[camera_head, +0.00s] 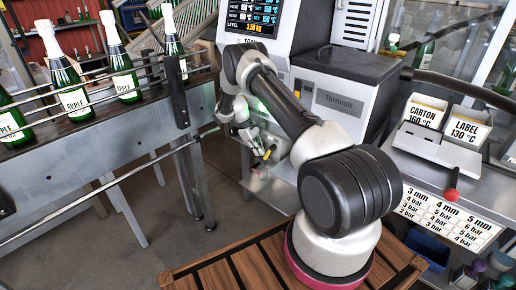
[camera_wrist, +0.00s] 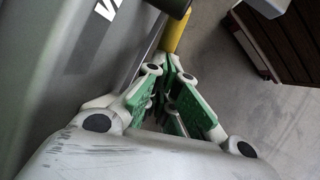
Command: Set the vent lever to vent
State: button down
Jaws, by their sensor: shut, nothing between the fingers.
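My gripper (camera_head: 262,152) is at the lower front of the grey Tarnvolt machine (camera_head: 335,98), partly hidden by my own arm in the head view. In the wrist view the green-padded fingers of my gripper (camera_wrist: 172,78) are drawn together with nothing held. A yellow piece (camera_wrist: 178,32) with a dark end lies just beyond the fingertips, close to the machine's side; it looks like the vent lever, but its setting cannot be told. Whether the fingertips touch it is unclear.
Green bottles (camera_head: 75,88) stand on a railed conveyor (camera_head: 110,110) at the left. A slatted wooden surface (camera_head: 230,270) is in front. At the right, carton (camera_head: 424,113) and label (camera_head: 466,130) bins stand by a red-knobbed lever (camera_head: 453,194). Bare floor lies below the conveyor.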

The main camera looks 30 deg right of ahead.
jog(key=shift+s+d+f, duration=0.15)
jog(key=shift+s+f, duration=0.3)
jog(key=shift+f, duration=0.2)
jog(key=shift+s+f, duration=0.1)
jog(key=shift+s, duration=0.05)
dwell(0.4)
